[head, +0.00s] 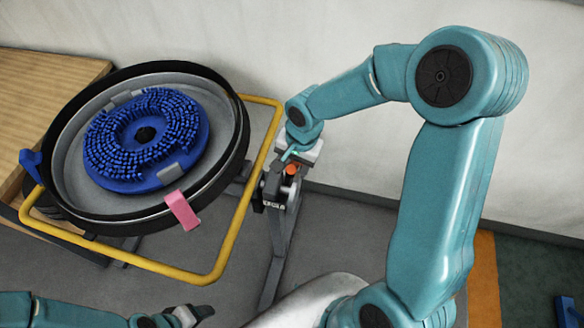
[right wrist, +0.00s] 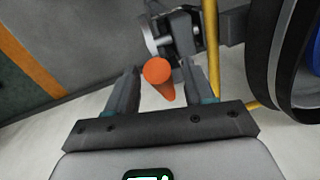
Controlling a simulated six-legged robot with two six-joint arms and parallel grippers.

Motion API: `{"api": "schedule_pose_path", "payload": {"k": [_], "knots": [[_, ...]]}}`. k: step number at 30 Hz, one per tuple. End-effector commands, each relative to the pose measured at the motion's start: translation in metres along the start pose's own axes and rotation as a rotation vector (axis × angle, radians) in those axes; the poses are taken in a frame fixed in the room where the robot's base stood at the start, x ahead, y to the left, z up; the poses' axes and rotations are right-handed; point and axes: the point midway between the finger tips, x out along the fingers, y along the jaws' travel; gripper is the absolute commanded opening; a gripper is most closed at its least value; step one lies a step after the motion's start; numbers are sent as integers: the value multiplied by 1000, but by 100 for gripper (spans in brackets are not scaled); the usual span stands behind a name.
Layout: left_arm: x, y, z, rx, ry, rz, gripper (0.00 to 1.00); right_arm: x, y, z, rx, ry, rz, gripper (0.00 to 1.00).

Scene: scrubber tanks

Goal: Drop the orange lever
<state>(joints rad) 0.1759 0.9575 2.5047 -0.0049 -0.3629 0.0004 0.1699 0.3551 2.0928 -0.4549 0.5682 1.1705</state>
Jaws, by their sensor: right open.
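The orange lever (head: 292,169) shows as a small orange end on a dark metal fitting beside the yellow frame. In the right wrist view the lever (right wrist: 158,74) is a rounded orange rod lying between the two fingers. My right gripper (head: 284,168) is at the lever. It is open, and in the right wrist view its fingers (right wrist: 160,68) stand on either side of the lever with gaps showing. My left gripper (head: 190,314) is low at the bottom edge, far from the lever; its jaws are too unclear to read.
A round scrubber head with a blue brush disc (head: 147,137) sits tilted within a yellow tube frame (head: 222,250) left of the lever. A pink tab (head: 182,210) is on its rim. A wooden surface (head: 45,85) lies at far left. A pale wall (head: 250,35) stands behind.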

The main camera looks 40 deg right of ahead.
Motion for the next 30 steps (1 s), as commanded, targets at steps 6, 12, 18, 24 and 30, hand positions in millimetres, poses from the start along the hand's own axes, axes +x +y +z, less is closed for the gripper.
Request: {"api": "schedule_pose_path", "payload": {"k": [6, 12, 18, 24, 30], "knots": [[0, 0, 0, 0, 0, 0, 64, 25, 0, -2, -2, 0, 1, 53], [0, 0, 0, 0, 0, 0, 64, 29, 0, -2, -2, 1, -1, 53], [0, 0, 0, 0, 0, 0, 64, 28, 0, -2, -2, 1, -1, 30], [1, 0, 0, 0, 0, 0, 64, 28, 0, -2, -2, 1, -1, 0], [11, -4, 0, 0, 0, 0, 64, 33, 0, -1, -5, 14, -4, 0]]}}
